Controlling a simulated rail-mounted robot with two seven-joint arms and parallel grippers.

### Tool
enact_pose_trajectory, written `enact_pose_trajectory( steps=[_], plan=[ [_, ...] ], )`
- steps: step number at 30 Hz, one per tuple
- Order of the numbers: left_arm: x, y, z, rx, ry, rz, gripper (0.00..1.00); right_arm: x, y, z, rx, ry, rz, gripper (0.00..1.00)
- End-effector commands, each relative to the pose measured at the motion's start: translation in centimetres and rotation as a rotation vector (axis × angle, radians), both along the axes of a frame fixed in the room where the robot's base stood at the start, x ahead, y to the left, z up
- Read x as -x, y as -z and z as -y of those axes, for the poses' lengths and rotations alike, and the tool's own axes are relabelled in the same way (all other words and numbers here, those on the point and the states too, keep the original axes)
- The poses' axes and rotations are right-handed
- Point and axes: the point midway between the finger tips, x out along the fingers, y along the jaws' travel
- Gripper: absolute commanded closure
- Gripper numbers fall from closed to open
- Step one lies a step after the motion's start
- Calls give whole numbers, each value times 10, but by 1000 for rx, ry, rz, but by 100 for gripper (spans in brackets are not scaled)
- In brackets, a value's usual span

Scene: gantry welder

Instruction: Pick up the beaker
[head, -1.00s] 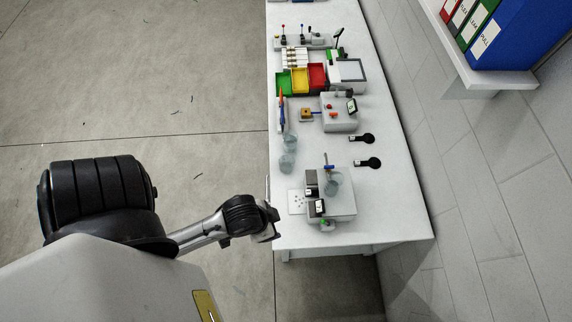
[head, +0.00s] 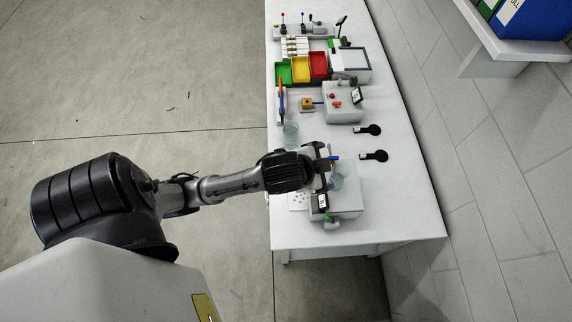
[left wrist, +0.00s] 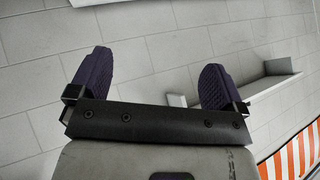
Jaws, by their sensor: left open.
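A clear glass beaker (head: 337,179) stands on the light grey box-shaped device at the near end of the bench. My left gripper (head: 324,168) is open just left of this beaker, with its jaws towards it; I cannot tell whether they touch. In the left wrist view the two dark, ribbed fingers (left wrist: 155,78) are spread wide with nothing visible between them. Another clear glass vessel (head: 291,134) stands near the bench's left edge, partly hidden by my arm. My right gripper is not in view.
The white bench (head: 400,205) runs along a tiled wall. A shelf with binders (head: 537,18) overhangs at upper right.

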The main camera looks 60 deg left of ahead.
Motion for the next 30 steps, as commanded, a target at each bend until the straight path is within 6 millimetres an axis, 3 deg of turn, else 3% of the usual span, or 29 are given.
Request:
enact_pose_trajectory(
  steps=[1,5,9,13,16,20,23,27,28,30],
  plan=[
    [-22,11,-10,-84,27,46,4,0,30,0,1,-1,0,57],
    [-71,7,-50,-351,11,147,4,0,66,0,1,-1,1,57],
    [-126,-23,-107,-729,-18,374,4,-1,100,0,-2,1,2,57],
    [-164,-58,-139,-1208,133,585,4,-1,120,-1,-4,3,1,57],
    [-178,-63,-144,-1570,337,647,4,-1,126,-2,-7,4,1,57],
    [-186,-35,-141,-2004,690,641,4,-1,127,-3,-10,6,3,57],
    [-184,8,-139,-2289,1027,602,4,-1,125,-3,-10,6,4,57],
    [-170,80,-140,-2604,1559,564,4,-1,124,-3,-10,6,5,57],
    [-165,96,-141,2571,-1626,-543,4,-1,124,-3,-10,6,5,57],
    [-153,129,-148,2281,-1631,-465,4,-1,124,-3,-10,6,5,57]
  ],
)
